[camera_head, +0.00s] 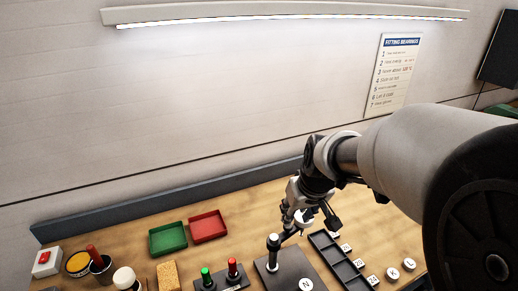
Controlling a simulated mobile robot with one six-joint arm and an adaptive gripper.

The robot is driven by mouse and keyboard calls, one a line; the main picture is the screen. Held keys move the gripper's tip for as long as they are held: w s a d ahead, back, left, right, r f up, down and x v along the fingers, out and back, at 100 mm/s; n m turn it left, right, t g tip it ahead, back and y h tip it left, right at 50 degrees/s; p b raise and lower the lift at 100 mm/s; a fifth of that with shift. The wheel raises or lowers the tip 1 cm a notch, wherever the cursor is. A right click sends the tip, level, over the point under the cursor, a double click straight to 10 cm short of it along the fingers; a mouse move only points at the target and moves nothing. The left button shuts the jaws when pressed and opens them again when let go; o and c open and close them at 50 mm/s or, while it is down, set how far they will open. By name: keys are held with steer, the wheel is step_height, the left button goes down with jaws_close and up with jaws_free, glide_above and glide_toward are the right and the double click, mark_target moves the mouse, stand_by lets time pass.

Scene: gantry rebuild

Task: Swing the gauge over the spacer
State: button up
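A dark base plate (285,272) with an upright post (272,242) stands on the bench, low and right of centre. A dark swing arm (287,236) reaches from the post toward the upper right, under my gripper. A small round white part, possibly the gauge, shows between the dark finger links, but it is partly hidden. My gripper (308,219) is right at the arm's outer end; I cannot tell whether it touches or holds it. A round white piece marked N (306,284), possibly the spacer, sits on the plate in front of the post.
Right of the plate lies a dark slotted tray (340,262) beside several lettered or numbered white discs. Green (168,239) and red (208,226) trays lie behind. Left are a button box (47,262), cups, a sponge block (168,276) and green and red knobs. A back ledge borders the bench.

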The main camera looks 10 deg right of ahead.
mark_target(289, 228)
steer(key=b+x, duration=0.2)
steer(key=x, duration=0.7)
steer(key=shift+f, duration=0.1)
steer(key=shift+c, duration=0.3)
jaws_close()
